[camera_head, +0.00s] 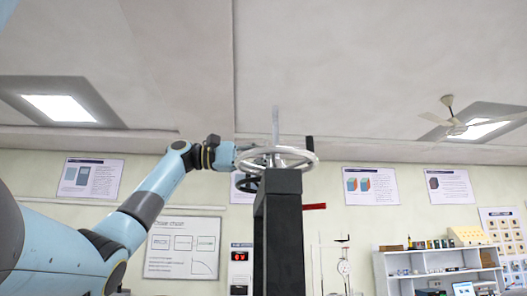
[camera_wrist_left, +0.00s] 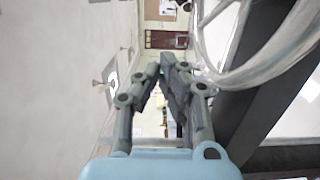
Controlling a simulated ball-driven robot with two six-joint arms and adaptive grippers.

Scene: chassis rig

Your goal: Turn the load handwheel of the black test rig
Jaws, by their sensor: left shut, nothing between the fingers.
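The black test rig (camera_head: 279,230) stands upright in the middle of the head view. Its silver handwheel (camera_head: 300,153) lies about level on top, with a dark handle (camera_head: 310,144) sticking up from the right of its rim. My left gripper (camera_head: 243,154) is at the left side of the wheel; its fingertips are hard to make out there. In the left wrist view my left gripper (camera_wrist_left: 162,66) is shut and empty, beside the pale wheel rim (camera_wrist_left: 232,80). I cannot tell whether it touches the rim. My right gripper is not in view.
A smaller dark wheel (camera_head: 248,184) and a red lever (camera_head: 314,206) stick out from the rig below the handwheel. A red digital display (camera_head: 240,256) is left of the column. White shelves (camera_head: 385,270) stand at the right.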

